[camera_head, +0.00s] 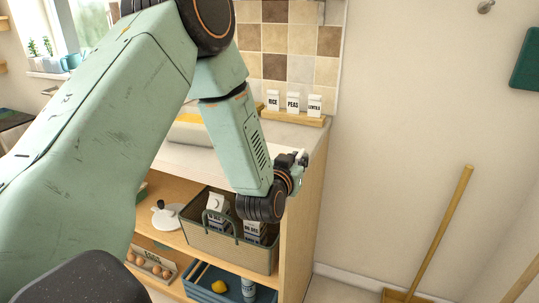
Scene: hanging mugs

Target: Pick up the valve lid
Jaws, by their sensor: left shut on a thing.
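A round white lid with a black knob (166,215), which looks like the valve lid, lies on the middle shelf of the wooden unit, left of a basket. My left arm reaches across the view from the left. Its gripper (299,158) is over the right end of the counter, well away from that lid. The gripper is shut on a small white thing, mostly hidden by the wrist, so I cannot tell what it is. My right gripper is not in view.
A grey-brown basket (224,251) with cartons stands on the middle shelf. Below are a blue crate (205,291) and a tray of eggs (149,265). Several small cartons (292,104) stand at the counter's back. A broom (437,240) leans at the right wall.

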